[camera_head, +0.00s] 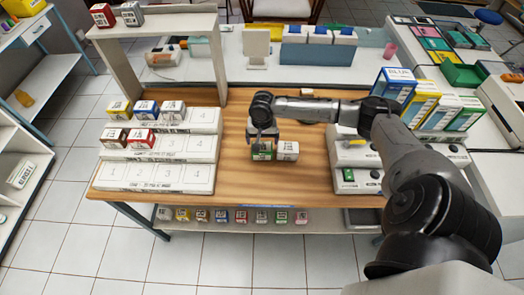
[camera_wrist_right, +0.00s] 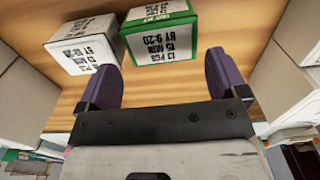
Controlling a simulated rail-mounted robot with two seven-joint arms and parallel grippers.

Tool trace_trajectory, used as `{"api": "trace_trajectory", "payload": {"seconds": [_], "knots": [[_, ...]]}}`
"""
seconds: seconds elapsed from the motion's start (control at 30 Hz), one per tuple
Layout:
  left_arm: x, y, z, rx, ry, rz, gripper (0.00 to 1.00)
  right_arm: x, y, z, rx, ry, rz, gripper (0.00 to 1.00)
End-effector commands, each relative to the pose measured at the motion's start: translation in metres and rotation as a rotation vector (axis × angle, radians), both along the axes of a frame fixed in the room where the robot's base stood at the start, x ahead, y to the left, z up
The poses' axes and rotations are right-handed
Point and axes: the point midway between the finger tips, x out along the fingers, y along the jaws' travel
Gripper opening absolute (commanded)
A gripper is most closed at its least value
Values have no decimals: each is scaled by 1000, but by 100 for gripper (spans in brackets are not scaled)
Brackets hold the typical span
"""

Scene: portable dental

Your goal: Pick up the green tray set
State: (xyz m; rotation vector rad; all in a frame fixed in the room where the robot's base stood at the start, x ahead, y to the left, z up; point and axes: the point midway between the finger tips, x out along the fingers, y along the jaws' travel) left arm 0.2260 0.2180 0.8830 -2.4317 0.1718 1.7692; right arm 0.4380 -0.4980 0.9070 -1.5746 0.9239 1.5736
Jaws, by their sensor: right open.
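A box with green edges and a white, printed label (camera_head: 262,152) stands on the wooden table, close beside a white box (camera_head: 287,150). My right gripper (camera_head: 262,136) is over the green box, pointing down. In the right wrist view, the green box (camera_wrist_right: 160,38) shows just beyond the two dark fingertips (camera_wrist_right: 162,62), roughly between them. The fingers are apart and nothing is clearly held. The white box (camera_wrist_right: 82,45) is at the upper left there, outside the fingers. My left gripper is out of view.
A white stepped rack (camera_head: 160,176) with red, blue and yellow boxes stands at the left of the table. A white stepped stand (camera_head: 350,186) is at the right, under my right arm. A low shelf (camera_head: 300,217) holds small boxes. Bare wood (camera_head: 230,180) surrounds the two boxes.

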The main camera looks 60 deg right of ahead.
Motion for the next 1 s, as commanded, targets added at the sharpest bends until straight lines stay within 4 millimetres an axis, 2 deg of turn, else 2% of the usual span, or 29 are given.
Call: {"api": "trace_trajectory", "payload": {"seconds": [0.23, 0.53, 0.9, 1.0], "knots": [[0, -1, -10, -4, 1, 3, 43, 1, 0, -34, 0, 1, -1, 92], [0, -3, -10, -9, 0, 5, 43, 1, 0, -39, 0, 0, 0, 91], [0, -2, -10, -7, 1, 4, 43, 1, 0, -39, 0, 0, 0, 55], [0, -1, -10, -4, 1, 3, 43, 1, 0, -38, -1, 0, 0, 55]]}}
